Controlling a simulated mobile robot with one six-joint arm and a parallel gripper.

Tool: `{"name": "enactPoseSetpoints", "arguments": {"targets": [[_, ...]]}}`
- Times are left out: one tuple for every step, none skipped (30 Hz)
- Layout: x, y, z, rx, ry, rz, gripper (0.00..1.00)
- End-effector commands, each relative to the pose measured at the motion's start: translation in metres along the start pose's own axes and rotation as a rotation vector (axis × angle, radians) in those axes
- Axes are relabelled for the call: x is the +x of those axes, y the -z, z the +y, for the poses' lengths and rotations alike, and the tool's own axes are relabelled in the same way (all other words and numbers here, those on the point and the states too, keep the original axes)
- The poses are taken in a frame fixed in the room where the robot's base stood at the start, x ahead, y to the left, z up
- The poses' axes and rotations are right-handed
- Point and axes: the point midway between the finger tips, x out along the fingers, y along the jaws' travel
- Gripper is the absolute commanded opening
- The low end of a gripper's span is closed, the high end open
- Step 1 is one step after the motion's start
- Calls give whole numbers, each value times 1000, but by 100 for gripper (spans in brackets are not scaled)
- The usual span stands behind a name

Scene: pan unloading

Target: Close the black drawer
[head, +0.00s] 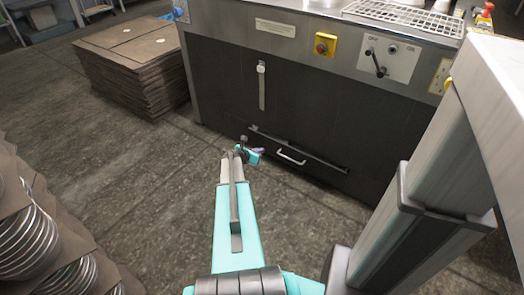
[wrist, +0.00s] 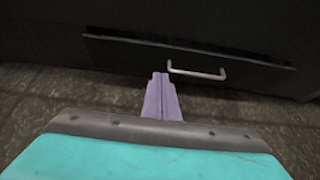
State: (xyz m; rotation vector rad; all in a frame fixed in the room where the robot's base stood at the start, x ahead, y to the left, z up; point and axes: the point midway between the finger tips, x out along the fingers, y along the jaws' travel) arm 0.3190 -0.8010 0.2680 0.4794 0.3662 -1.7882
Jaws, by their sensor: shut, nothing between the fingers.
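The black drawer (head: 315,164) is low in the front of the dark machine, with a pale metal handle (head: 290,157) across it. In the wrist view the drawer front (wrist: 120,49) spans the upper part, and its handle (wrist: 197,73) is right of centre. A dark strip shows along the drawer's top edge; how far the drawer stands out is hard to tell. My gripper (head: 259,151) is shut and empty, low in front of the drawer and left of the handle. Its purple fingers (wrist: 160,77) point at the drawer front; I cannot tell whether they touch it.
The machine (head: 225,75) has a yellow-backed red button and a lever on its upper front. A stack of brown sheets (head: 135,75) stands to its left. Piled coiled goods (head: 30,240) are at the lower left. The floor (head: 130,165) between is clear.

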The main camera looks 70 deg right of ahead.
Motion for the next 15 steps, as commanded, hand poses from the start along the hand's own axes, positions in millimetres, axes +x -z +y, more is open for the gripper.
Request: {"name": "enactPoseSetpoints", "arguments": {"targets": [[-1, 0, 0, 0, 0, 0, 0], [-2, 0, 0, 0, 0, 0, 0], [-2, 0, 0, 0, 0, 0, 0], [-2, 0, 0, 0, 0, 0, 0], [-2, 0, 1, 0, 0, 0, 0], [-1, 0, 1, 0, -1, 0, 0], [-1, 0, 1, 0, -1, 0, 0], [-1, 0, 1, 0, -1, 0, 0], [-1, 0, 1, 0, -1, 0, 0], [-1, 0, 1, 0, -1, 0, 5], [-2, 0, 1, 0, -1, 0, 10], [-2, 1, 1, 2, -1, 1, 17], [-3, 2, 2, 4, -2, 3, 17], [-5, 4, 3, 7, -2, 5, 17], [-8, 7, 4, 14, -4, 9, 17]]}}
